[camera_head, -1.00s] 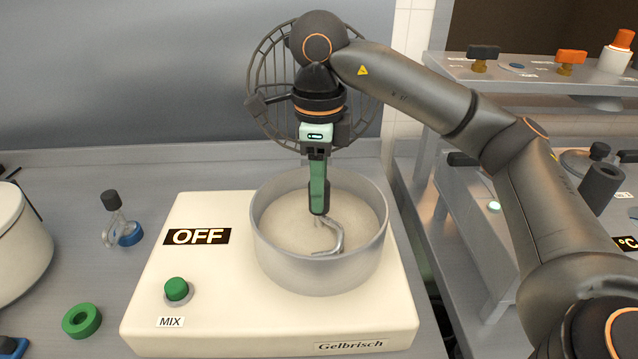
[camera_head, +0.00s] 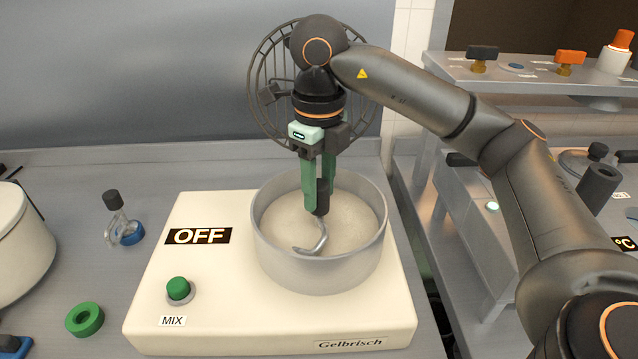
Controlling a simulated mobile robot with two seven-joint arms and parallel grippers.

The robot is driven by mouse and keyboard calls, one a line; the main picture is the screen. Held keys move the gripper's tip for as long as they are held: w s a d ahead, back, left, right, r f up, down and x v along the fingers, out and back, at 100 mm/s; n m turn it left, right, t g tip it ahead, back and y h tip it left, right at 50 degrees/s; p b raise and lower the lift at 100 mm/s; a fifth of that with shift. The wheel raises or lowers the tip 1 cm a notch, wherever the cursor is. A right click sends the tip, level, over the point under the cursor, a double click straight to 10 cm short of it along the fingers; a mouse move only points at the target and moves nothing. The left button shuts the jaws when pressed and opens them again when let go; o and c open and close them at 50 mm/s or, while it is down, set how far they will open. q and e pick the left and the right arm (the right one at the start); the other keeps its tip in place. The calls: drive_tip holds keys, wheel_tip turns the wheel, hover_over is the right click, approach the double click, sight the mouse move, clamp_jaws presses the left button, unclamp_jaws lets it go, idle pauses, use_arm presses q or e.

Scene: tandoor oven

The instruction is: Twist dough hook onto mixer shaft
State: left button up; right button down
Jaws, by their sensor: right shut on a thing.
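My right gripper (camera_head: 317,200) points straight down over the mixer bowl (camera_head: 320,272). Its green fingers are shut on the dark top of the dough hook (camera_head: 318,240). The hook's metal curve hangs inside the bowl and bends to the left, over or in the pale contents. The mixer (camera_head: 240,325) is a cream base with an OFF sign and a green MIX button (camera_head: 178,289). I cannot make out the mixer shaft; the bowl wall, contents or hook may hide it. My left gripper is not in view.
On the counter left of the mixer are a whisk-like tool with a black top (camera_head: 114,215), a green ring (camera_head: 84,320) and a white pot (camera_head: 20,240). A round wire guard (camera_head: 268,95) stands behind my gripper. A steel unit with knobs (camera_head: 570,66) is at right.

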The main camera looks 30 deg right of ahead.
drive_tip(key=shift+r+m, duration=0.2)
drive_tip(key=shift+m, duration=0.1)
drive_tip(key=c, duration=0.8)
unclamp_jaws()
drive_tip(key=o, duration=0.4)
drive_tip(key=shift+f, duration=0.15)
wheel_tip(320, 180, up, 13)
drive_tip(key=p, duration=0.4)
drive_tip(key=shift+f, duration=0.2)
